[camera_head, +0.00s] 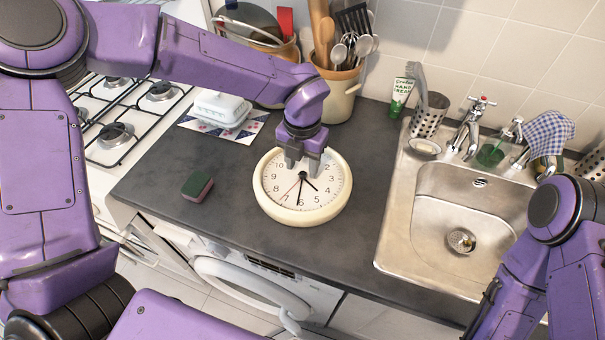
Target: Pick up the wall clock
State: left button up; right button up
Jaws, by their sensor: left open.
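The wall clock (328,205) is round with a cream rim and a white face with black numerals. It lies face up on the dark grey counter, left of the sink. My left gripper (303,168) points down over the upper middle of the clock face, its fingers apart. I cannot tell whether the fingertips touch the face. The gripper hides the top numerals and part of the upper rim. My right arm shows at the lower right, in front of the sink, but its gripper is not clearly in view.
A sponge (197,186) lies left of the clock on the counter (200,235). A white butter dish (221,108) and a utensil crock (340,92) stand behind. The gas stove (115,135) is left, the sink (455,210) right. The washer (260,290) is below the counter.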

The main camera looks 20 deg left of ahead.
aim_at(303, 179)
pick_arm(q)
jog(key=shift+w+f, duration=0.2)
jog(key=shift+f, duration=1)
jog(key=shift+s+f, duration=0.1)
jog(key=shift+s, duration=0.2)
jog(key=shift+c, duration=0.7)
jog(key=shift+w, duration=0.15)
grip_shut()
